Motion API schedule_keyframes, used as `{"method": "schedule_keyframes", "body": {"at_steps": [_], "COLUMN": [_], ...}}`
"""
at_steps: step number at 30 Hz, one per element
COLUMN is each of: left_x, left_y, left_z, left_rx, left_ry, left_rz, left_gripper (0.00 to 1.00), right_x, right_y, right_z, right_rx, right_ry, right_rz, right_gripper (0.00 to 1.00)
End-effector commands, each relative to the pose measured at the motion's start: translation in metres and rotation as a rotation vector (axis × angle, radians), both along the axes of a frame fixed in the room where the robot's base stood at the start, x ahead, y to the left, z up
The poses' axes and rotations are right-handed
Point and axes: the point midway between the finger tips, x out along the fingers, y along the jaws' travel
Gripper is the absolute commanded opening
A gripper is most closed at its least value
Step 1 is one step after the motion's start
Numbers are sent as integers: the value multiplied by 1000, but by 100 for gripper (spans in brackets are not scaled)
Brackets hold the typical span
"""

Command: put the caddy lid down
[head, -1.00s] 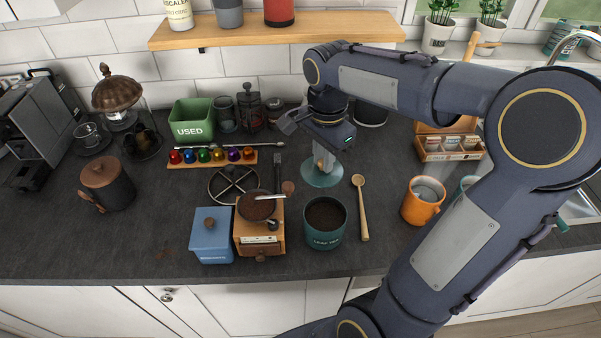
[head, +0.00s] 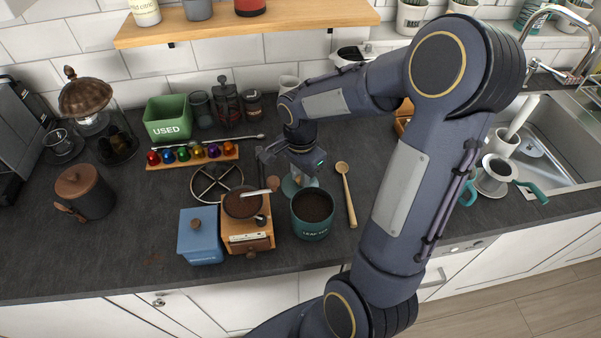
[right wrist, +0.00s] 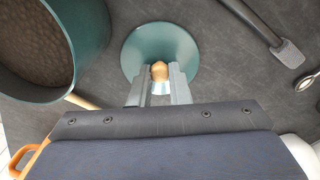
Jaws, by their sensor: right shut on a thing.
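The caddy lid, a teal disc with a wooden knob, shows in the right wrist view (right wrist: 160,38) and partly in the head view (head: 288,187). My right gripper (head: 300,172) is shut on its knob, and the fingers show in the right wrist view (right wrist: 160,80). The lid is close behind the teal "LEAF TEA" caddy (head: 313,228), toward its left. The caddy is open and full of dark contents; it also shows in the right wrist view (right wrist: 92,70). I cannot tell whether the lid touches the worktop. My left gripper is out of view.
A wooden grinder (head: 250,240) and blue box (head: 200,243) stand left of the caddy, a wooden spoon (head: 347,190) lies to its right. A round black trivet (head: 205,178) and capsule rack (head: 190,161) lie behind left.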

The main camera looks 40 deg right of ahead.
Motion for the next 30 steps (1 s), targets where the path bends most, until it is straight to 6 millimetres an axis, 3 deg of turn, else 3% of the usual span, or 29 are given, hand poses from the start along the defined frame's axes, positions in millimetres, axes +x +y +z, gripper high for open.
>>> {"method": "schedule_keyframes", "body": {"at_steps": [7, 8, 13, 24, 30], "left_x": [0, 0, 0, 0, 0], "left_y": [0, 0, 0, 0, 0], "left_z": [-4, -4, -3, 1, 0], "left_rx": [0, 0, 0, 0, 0], "left_ry": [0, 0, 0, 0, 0], "left_rz": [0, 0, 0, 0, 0], "left_gripper": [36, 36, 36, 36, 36], "right_x": [0, 0, 0, 1, 1], "right_y": [0, 0, 0, 0, 0], "right_z": [-4, -3, -2, 5, 40], "right_rx": [0, 0, 0, -1, -2], "right_ry": [-1, -1, -1, -3, -7], "right_rz": [0, 0, 0, -1, -1], "right_gripper": [0, 18, 38, 38, 38]}}
